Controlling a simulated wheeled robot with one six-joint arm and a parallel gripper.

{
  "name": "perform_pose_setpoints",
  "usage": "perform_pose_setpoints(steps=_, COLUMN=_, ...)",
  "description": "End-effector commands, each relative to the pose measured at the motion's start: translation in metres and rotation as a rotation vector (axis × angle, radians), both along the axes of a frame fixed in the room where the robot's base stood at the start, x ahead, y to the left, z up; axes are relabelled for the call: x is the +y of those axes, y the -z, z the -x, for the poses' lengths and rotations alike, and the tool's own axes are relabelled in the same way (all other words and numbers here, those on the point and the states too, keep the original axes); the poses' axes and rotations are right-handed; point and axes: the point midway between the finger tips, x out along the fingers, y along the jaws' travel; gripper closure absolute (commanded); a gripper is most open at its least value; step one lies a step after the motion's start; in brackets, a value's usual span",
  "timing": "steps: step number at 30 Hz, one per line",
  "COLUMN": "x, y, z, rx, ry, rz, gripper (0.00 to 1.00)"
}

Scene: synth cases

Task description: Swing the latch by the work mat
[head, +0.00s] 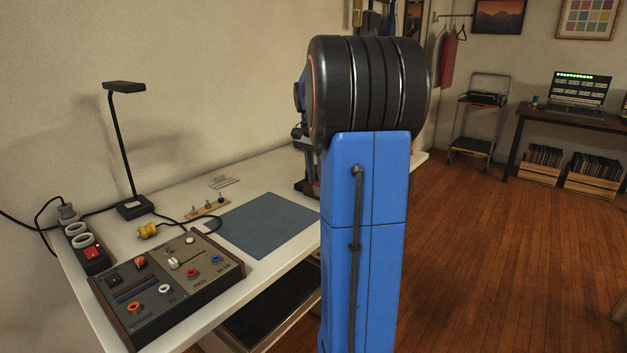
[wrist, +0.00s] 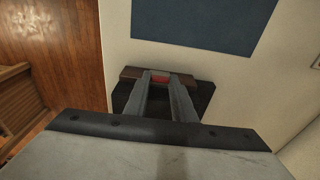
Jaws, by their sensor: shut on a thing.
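The work mat (head: 262,225) is a flat blue-grey rectangle on the white bench, and it also shows at the top of the wrist view (wrist: 200,20). Beside the mat's edge in the wrist view is a dark base with a wooden strip (wrist: 130,73), which I take to be the latch. A small red part (wrist: 160,80) of it shows between my fingertips. My gripper (wrist: 160,77) is shut on this red part. In the head view my own blue arm hides most of that spot. I cannot tell how far the latch is swung.
A control panel (head: 165,285) with knobs stands at the bench's front left, beside a power strip (head: 88,247). A lamp (head: 135,206), a yellow plug (head: 148,231) and a small pegged board (head: 207,208) stand left of the mat. Open wooden floor (head: 480,240) lies to the right.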

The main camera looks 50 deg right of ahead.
Motion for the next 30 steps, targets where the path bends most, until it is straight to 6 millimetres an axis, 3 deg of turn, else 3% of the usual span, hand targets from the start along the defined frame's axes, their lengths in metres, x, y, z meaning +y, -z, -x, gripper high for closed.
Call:
perform_pose_setpoints(steps=6, x=-0.0095, y=-0.0003, z=-0.0003, rx=0.009, ry=0.001, rz=-0.109, gripper=0.99)
perform_pose_setpoints(steps=17, x=-0.0094, y=-0.0014, z=-0.0010, rx=0.008, ry=-0.002, rz=-0.125, gripper=0.99)
perform_pose_setpoints(steps=18, x=-0.0094, y=-0.0014, z=-0.0010, rx=0.008, ry=-0.002, rz=-0.125, gripper=0.72)
perform_pose_setpoints(steps=20, x=-0.0094, y=-0.0014, z=-0.0010, rx=0.008, ry=-0.002, rz=-0.124, gripper=0.58)
perform_pose_setpoints(steps=30, x=-0.0096, y=-0.0032, z=-0.0011, rx=0.008, ry=-0.002, rz=-0.124, gripper=0.58)
